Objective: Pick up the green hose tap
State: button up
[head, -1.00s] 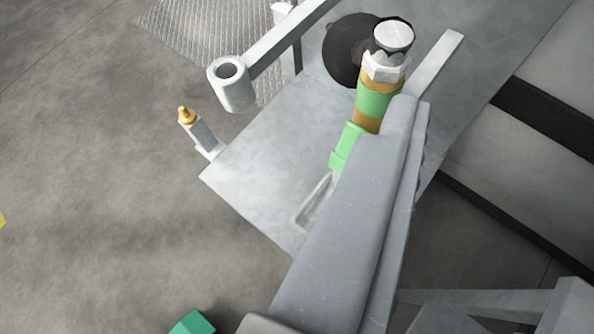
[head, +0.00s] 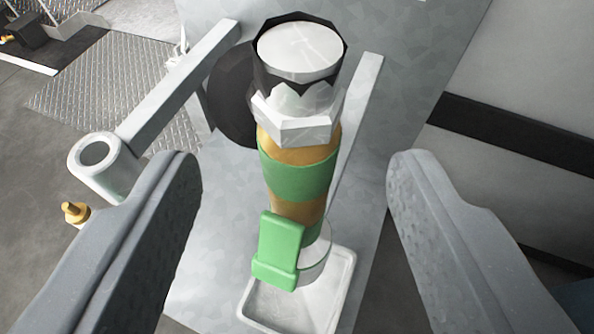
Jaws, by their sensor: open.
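The green hose tap (head: 297,178) stands in the middle of the head view. It has a green band on a brass-coloured body, a green lever low at the front, and a white faceted collar and pale round cap at the top. Its lower end is over a pale tray (head: 345,290); whether it touches the tray I cannot tell. My gripper (head: 295,165) is open, with one grey finger to the left of the tap and one to the right.
A grey arm with a white ring holder (head: 95,155) reaches out at the left, near my left finger. A small brass nozzle (head: 75,212) is below it. A dark disc (head: 232,95) sits behind the tap. A grey metal panel (head: 400,50) backs it; a narrow upright strip (head: 362,110) stands close right.

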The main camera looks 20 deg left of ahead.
aim_at(300, 137)
jog(key=shift+r+x, duration=0.2)
jog(key=shift+x, duration=2.45)
jog(key=shift+w, duration=0.15)
grip_shut()
